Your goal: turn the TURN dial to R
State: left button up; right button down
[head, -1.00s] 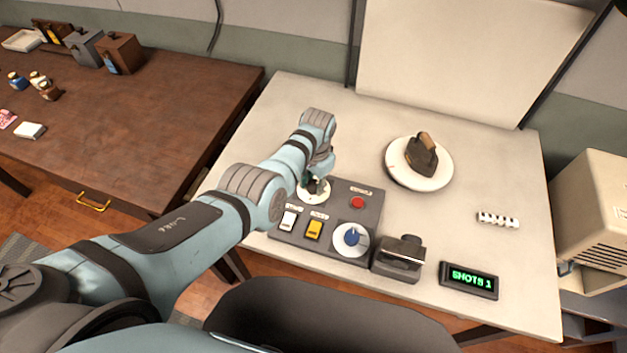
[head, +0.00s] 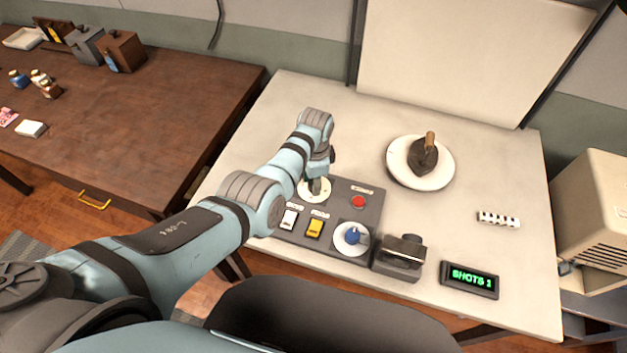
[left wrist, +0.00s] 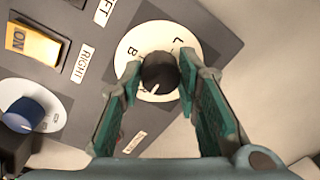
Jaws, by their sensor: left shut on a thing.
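The lettered dial has a white disc (head: 322,197) at the far left of the dark control panel. In the left wrist view its black knob (left wrist: 158,72) stands in the middle of the disc, with a short white mark toward the bottom of the picture. I can read an L and a B on the disc; other letters are hidden by my fingers or the knob. My left gripper (head: 316,184) is shut on the black knob, one green-padded finger on each side. The small label by this dial is too blurred to read. My right gripper is not in view.
The panel (head: 372,212) also bears a white switch (head: 289,219), a yellow switch (head: 314,229), a blue knob (head: 353,237) and a red button (head: 358,202). Behind it an iron (head: 424,158) stands on a round white plate (head: 400,177). A display (head: 470,280) reads SHOTS 1.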

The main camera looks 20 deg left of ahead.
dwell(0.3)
pick_arm(q)
jog(key=o, duration=1.2)
jog(key=shift+d, duration=0.1)
jog(key=r, duration=1.2)
jog(key=shift+s+d, duration=0.15)
jog(key=shift+s, duration=0.05)
jog(key=shift+f, duration=0.15)
